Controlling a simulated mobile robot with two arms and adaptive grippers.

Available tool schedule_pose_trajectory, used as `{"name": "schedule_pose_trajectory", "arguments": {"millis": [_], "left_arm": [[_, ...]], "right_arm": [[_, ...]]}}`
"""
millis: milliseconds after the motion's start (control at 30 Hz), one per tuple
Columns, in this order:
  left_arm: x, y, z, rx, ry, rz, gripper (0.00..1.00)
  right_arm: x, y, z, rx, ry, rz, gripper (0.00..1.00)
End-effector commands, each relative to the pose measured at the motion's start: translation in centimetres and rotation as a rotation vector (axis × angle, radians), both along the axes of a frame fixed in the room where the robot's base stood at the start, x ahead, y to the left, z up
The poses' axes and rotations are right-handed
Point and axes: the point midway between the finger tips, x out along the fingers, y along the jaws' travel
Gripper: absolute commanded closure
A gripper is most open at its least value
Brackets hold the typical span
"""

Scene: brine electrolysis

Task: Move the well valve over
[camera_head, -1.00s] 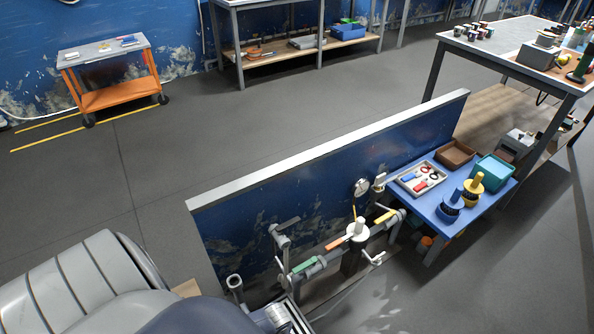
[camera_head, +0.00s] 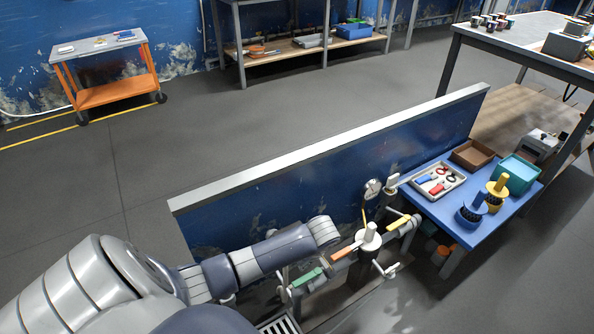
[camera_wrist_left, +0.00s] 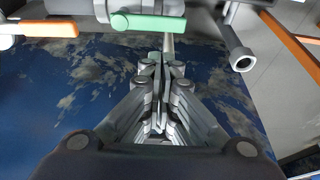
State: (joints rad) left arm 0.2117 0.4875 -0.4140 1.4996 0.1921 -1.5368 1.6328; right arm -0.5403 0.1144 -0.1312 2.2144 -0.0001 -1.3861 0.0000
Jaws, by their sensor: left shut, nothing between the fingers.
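A pipe assembly stands in front of the low blue wall with several lever handles: a green one (camera_head: 307,277), an orange one (camera_head: 345,252) and a yellow one (camera_head: 398,222). No label shows which is the well valve. In the left wrist view the green lever (camera_wrist_left: 147,22) lies across the top, just beyond my fingertips, with an orange lever (camera_wrist_left: 40,27) to its left. My left gripper (camera_wrist_left: 163,75) is shut and empty, apart from the green lever as far as I can see. In the head view my left forearm reaches over the pipes and hides the gripper. My right gripper is out of view.
A grey open-ended pipe (camera_wrist_left: 243,60) sticks out right of the green lever. A white-topped cylinder (camera_head: 369,238) and a round gauge (camera_head: 372,188) stand among the pipes. The low blue wall (camera_head: 270,202) runs behind. A blue table (camera_head: 480,232) with trays stands right.

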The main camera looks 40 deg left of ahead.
Motion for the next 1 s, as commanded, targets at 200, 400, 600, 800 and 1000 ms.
{"name": "schedule_pose_trajectory", "arguments": {"millis": [200,400,600,800,1000], "left_arm": [[0.2,0.8,-2.3,0.0,0.0,0.0,1.0],[0.4,1.6,-4.8,0.003,0.002,0.0,1.0],[0.7,2.4,-7.4,0.0,0.0,-0.001,1.0],[0.8,2.7,-8.1,0.0,0.0,-0.002,1.0],[0.8,2.8,-8.1,0.0,0.0,-0.002,1.0]], "right_arm": [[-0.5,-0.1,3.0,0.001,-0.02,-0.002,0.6],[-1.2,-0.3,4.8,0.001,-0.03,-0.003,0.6],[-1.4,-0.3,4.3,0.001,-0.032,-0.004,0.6],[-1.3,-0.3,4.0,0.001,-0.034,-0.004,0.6],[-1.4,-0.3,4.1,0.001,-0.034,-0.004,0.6]]}}
